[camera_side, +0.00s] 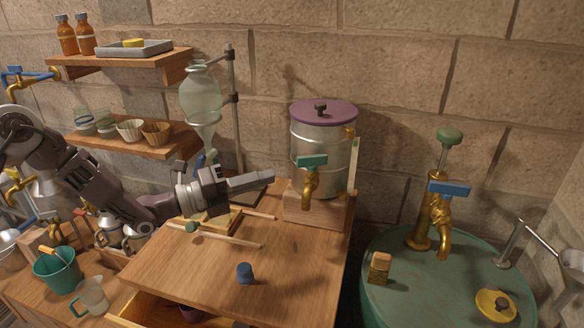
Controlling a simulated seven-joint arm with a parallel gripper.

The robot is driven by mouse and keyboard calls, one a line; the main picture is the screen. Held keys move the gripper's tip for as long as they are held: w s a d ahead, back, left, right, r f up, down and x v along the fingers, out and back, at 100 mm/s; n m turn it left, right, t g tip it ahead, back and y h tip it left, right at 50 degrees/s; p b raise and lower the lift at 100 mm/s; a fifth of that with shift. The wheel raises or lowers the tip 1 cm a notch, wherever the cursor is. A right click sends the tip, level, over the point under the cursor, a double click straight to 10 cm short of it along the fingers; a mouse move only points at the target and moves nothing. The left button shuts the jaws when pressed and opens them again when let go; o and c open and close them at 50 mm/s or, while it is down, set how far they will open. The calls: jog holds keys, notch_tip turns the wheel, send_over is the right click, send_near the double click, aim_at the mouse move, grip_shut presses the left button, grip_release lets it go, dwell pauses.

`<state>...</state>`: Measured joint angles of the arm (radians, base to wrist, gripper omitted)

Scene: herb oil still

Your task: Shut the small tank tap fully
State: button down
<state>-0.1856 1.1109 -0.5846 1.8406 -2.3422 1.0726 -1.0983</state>
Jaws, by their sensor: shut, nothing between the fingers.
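The small tank (318,137) is a silver metal drum with a purple lid (322,111), standing on a wooden block at the back right of the bench. Its brass tap (311,187) sticks out at the front, spout down, with a teal bar handle (312,161) on top. The handle lies crosswise in the picture; I cannot tell how far the tap is turned. My gripper (271,179) is shut and empty. It reaches in from the left above the bench, its fingers pointing right, with the tips a little left of the tap and apparently apart from it.
A glass separating funnel (202,100) on a metal stand rises behind my gripper. A green drum (400,290) with a taller blue-handled brass tap (434,215) stands at right. A blue stopper (245,272) sits on the bench (190,275); an open drawer (150,312) shows at the front.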

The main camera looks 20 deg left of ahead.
aim_at(312, 161)
jog(key=w+d+n, duration=0.3)
jog(key=w+d, duration=0.2)
jog(key=w, duration=0.2)
jog(key=shift+d+f+n+y, duration=0.35)
jog(key=shift+n+y, duration=0.05)
dwell(0.3)
